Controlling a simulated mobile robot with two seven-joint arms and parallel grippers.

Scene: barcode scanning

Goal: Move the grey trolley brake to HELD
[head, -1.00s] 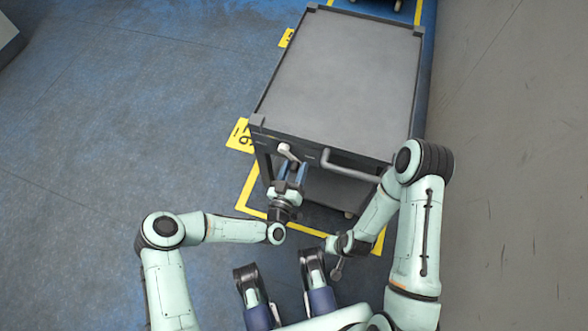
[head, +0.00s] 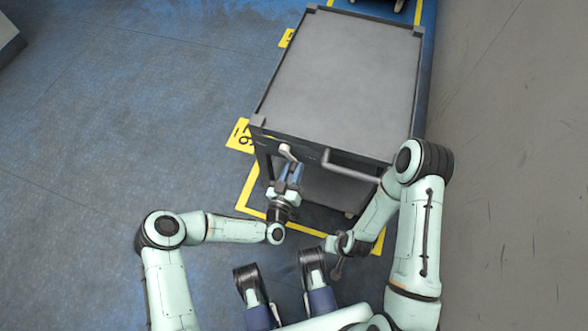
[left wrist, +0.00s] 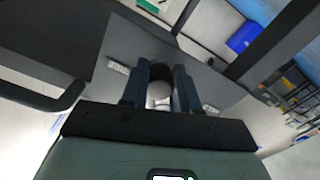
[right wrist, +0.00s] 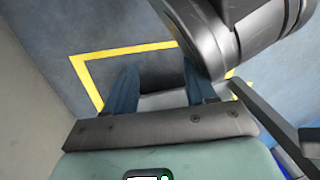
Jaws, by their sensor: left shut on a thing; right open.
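The grey trolley (head: 345,75) stands ahead of me with a flat, empty top. Its brake lever (head: 286,150), a short pale handle, is on the near face towards the left corner. My left gripper (head: 291,172) is at the lever's lower end. In the left wrist view its fingers (left wrist: 160,88) are shut on the lever's dark, rounded end (left wrist: 160,73). Small white labels (left wrist: 117,65) and (left wrist: 210,109) lie on either side; their text is unreadable. My right gripper (head: 337,270) hangs low, apart from the trolley. Its fingers (right wrist: 160,85) are open and empty.
A grey push handle (head: 350,170) sticks out from the trolley's near face, right of the lever. Yellow floor lines (head: 250,188) and a numbered yellow plate (head: 240,135) mark the bay. Open blue floor (head: 110,110) lies to the left, and a grey surface (head: 500,150) to the right.

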